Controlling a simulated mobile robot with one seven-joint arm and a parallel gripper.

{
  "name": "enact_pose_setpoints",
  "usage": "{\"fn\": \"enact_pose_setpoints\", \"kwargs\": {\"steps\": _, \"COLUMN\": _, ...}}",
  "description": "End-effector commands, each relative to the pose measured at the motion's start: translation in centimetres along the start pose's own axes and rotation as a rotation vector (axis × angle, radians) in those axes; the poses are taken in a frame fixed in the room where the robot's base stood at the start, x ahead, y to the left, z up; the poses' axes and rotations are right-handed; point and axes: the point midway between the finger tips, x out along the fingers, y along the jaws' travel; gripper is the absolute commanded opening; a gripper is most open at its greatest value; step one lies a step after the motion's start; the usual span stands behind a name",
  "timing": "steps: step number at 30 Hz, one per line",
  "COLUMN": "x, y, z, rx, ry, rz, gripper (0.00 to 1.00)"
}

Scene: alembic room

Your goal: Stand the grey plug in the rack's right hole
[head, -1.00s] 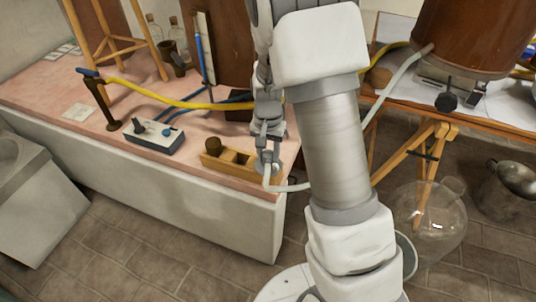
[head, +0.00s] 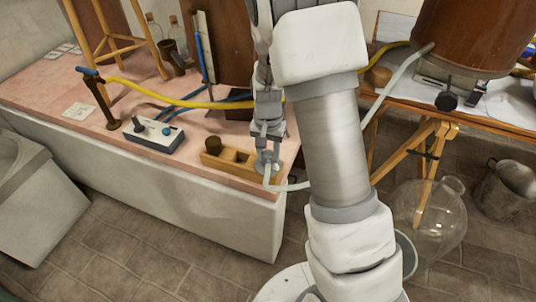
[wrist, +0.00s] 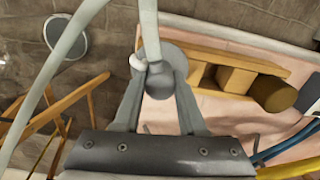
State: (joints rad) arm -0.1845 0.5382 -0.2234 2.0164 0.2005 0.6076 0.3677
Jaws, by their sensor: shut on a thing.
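The grey plug (wrist: 168,62) is a rounded grey piece with a pale hose on it, held between the fingertips of my gripper (wrist: 158,86). In the head view my gripper (head: 267,152) points down at the right end of the wooden rack (head: 222,164). In the wrist view the plug overlaps the near end of the rack (wrist: 228,58), and the right hole is hidden behind it. I cannot tell whether the plug is above the hole or in it. A brown plug (head: 213,144) stands at the rack's left end; it also shows in the wrist view (wrist: 273,93).
The rack stands near the front edge of the pink-topped bench (head: 62,100). A glass flask (head: 428,212) stands on the floor at the right.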

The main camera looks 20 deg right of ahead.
Motion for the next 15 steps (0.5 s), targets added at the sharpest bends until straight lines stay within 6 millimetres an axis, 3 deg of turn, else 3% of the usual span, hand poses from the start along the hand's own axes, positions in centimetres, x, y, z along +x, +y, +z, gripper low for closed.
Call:
{"fn": "enact_pose_setpoints", "kwargs": {"steps": 12, "x": 0.36, "y": 0.00, "z": 0.00, "rx": 0.000, "ry": 0.000, "rz": 0.000, "gripper": 0.00}}
{"fn": "enact_pose_setpoints", "kwargs": {"steps": 13, "x": 0.36, "y": 0.00, "z": 0.00, "rx": 0.000, "ry": 0.000, "rz": 0.000, "gripper": 0.46}}
{"fn": "enact_pose_setpoints", "kwargs": {"steps": 15, "x": 0.36, "y": 0.00, "z": 0.00, "rx": 0.000, "ry": 0.000, "rz": 0.000, "gripper": 0.58}}
